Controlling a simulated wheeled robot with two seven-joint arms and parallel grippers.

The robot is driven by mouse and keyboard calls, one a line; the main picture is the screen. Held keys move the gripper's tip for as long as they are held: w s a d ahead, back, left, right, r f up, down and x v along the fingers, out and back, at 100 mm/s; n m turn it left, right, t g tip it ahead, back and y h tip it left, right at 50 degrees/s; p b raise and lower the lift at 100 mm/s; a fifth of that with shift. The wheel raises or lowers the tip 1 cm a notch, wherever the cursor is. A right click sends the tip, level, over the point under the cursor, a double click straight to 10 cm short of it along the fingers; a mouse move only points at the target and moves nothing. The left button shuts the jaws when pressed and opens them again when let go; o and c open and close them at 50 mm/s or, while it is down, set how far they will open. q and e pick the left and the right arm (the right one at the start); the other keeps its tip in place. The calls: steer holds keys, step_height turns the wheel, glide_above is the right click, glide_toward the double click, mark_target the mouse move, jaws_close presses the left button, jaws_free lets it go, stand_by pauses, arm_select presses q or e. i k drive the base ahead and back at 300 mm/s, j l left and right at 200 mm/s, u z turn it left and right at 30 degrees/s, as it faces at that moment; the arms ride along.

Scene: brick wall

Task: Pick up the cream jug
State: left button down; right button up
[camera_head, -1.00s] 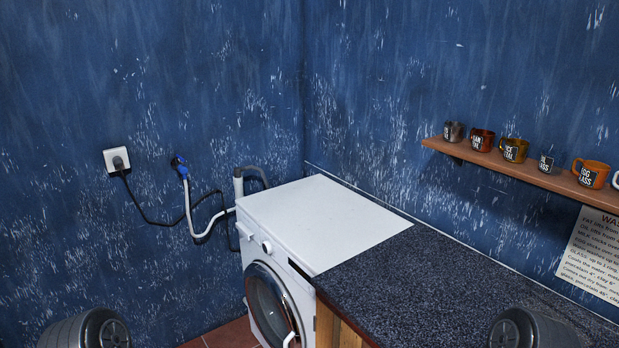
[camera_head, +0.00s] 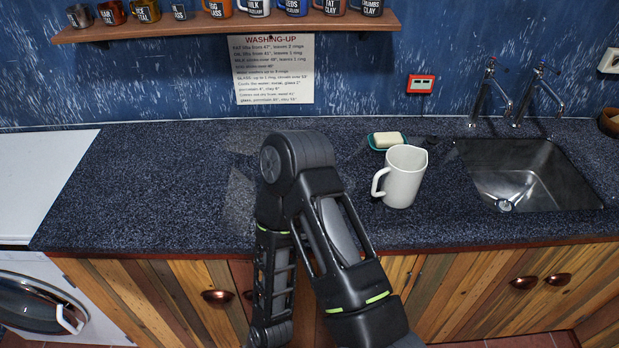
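The cream jug (camera_head: 403,178) stands upright on the dark speckled counter (camera_head: 160,180), just left of the sink. It is off-white, with its handle on the left side and its opening facing up. One of my arms reaches over the counter in the middle of the view, with its bent joint left of the jug and a gap between them. Neither gripper's fingers show in the head view.
A soap bar on a teal dish (camera_head: 372,141) sits behind the jug. The steel sink (camera_head: 530,180) with taps is on the right. A shelf (camera_head: 230,28) of labelled mugs hangs above a washing-up notice (camera_head: 272,85). The counter's left part is clear.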

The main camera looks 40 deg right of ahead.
mark_target(404, 172)
steer(key=z, duration=1.1)
